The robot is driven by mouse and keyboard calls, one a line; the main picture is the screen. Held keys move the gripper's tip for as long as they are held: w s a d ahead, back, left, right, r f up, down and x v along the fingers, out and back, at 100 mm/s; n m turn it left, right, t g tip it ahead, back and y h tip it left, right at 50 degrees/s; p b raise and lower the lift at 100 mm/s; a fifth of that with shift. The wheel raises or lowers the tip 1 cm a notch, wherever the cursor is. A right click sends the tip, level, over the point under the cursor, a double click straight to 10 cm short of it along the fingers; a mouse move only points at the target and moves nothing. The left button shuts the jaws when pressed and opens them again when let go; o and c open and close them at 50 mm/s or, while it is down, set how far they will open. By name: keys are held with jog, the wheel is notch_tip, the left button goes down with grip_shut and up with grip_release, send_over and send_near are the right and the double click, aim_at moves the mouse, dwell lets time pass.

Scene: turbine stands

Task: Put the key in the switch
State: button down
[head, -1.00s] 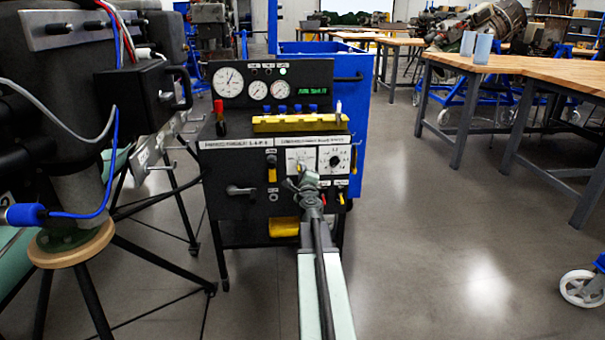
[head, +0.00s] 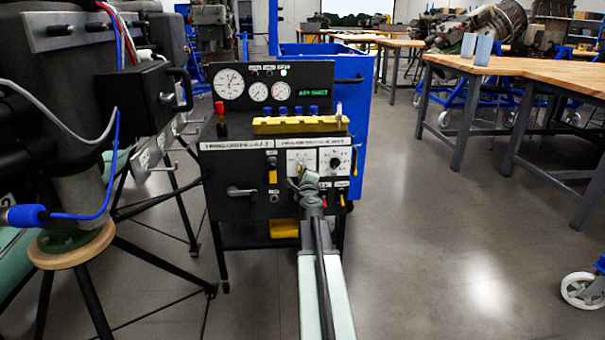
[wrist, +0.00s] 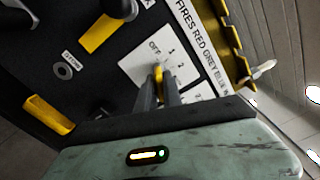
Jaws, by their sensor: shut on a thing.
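My gripper (wrist: 159,88) is shut on a small yellow key (wrist: 158,73), of which only the head shows between the fingertips. In the wrist view it is right at a white switch plate (wrist: 143,50) marked OFF, 1 and 2. The fingers hide the keyhole and the key's tip, so I cannot tell how far in the key is. In the head view my gripper (head: 302,178) is at the front of the black control panel (head: 232,178), over the lower part of the left white switch plate (head: 299,156).
A white plate with a black knob (head: 335,161) is just right of the switch. A yellow rack (head: 290,125) tops the panel, with a lit green display (head: 314,92) above. A turbine stand (head: 63,250) crowds the left.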

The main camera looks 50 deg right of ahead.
jog(key=shift+w+d, duration=0.2)
jog(key=c, duration=1.3)
grip_release()
jog(key=shift+o, duration=0.2)
jog(key=v, duration=0.7)
